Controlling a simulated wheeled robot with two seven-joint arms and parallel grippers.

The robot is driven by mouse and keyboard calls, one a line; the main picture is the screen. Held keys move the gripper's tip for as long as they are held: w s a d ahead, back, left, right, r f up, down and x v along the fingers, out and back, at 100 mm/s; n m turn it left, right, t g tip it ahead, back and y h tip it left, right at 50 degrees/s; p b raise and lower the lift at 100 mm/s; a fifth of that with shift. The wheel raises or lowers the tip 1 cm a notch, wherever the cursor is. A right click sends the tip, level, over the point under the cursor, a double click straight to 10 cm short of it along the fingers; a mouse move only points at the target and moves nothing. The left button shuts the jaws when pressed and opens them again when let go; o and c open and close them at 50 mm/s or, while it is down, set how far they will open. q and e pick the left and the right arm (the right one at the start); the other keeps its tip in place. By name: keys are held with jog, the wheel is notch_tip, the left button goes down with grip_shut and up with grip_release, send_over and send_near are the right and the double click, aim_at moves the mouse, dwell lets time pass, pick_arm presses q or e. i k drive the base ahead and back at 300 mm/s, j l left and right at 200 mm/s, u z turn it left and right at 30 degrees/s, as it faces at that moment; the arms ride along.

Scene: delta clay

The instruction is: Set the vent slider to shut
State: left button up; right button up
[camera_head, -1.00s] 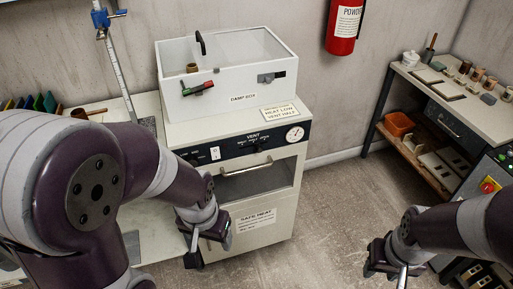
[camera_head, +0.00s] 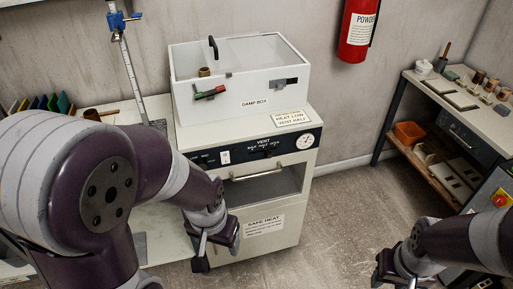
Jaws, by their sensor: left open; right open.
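The vent slider (camera_head: 266,154) is on the dark control panel (camera_head: 210,158) of a white cabinet, under the word VENT. It is too small to tell where along its slot the knob stands. My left gripper (camera_head: 217,250) is open and empty, in front of the cabinet's lower part, below and left of the vent slider and apart from it. My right gripper (camera_head: 393,276) is open and empty over the floor at the lower right, far from the panel.
A damp box (camera_head: 255,101) with a red-and-green handle stands on the cabinet. A dial (camera_head: 305,142) and a bar handle (camera_head: 257,174) are near the slider. A fire extinguisher (camera_head: 357,30) hangs on the wall. A workbench (camera_head: 485,115) stands at right; floor between is clear.

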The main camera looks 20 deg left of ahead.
aim_at(268, 155)
jog(key=i+l+u, duration=0.5)
jog(key=i+l, duration=0.3)
